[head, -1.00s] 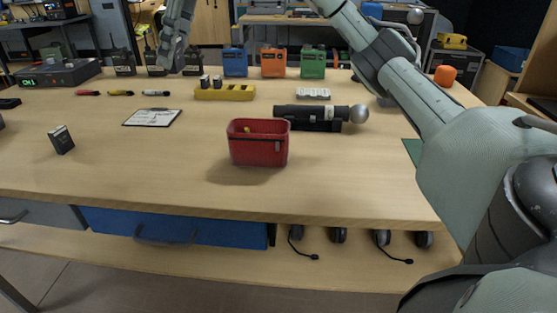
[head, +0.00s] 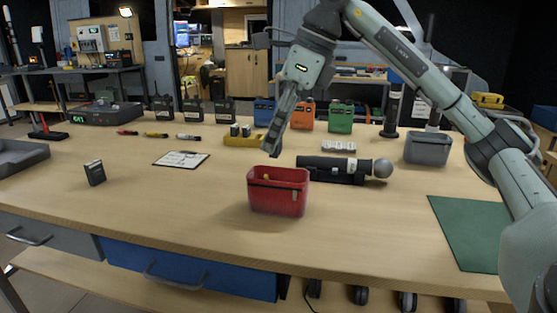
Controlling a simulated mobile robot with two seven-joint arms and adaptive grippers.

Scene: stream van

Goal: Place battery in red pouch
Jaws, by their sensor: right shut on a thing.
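The red pouch (head: 278,198) stands open and upright on the table near the middle of the head view. Something small and yellow shows inside it. A small dark battery-like block (head: 94,173) with a light top stands apart on the left of the table. My right gripper (head: 272,150) points down just above and behind the pouch's rim. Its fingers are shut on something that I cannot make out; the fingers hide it. More small grey blocks (head: 240,130) sit in the yellow charger (head: 241,141) behind the pouch. My left gripper is not in view.
A black cylinder-shaped device (head: 333,170) lies right of the pouch. A clipboard (head: 181,158) lies to the left. Blue, orange and green boxes (head: 340,117) and several radios (head: 195,112) stand at the back. A green mat (head: 470,232) and grey bin (head: 428,148) are at right. The table's front is clear.

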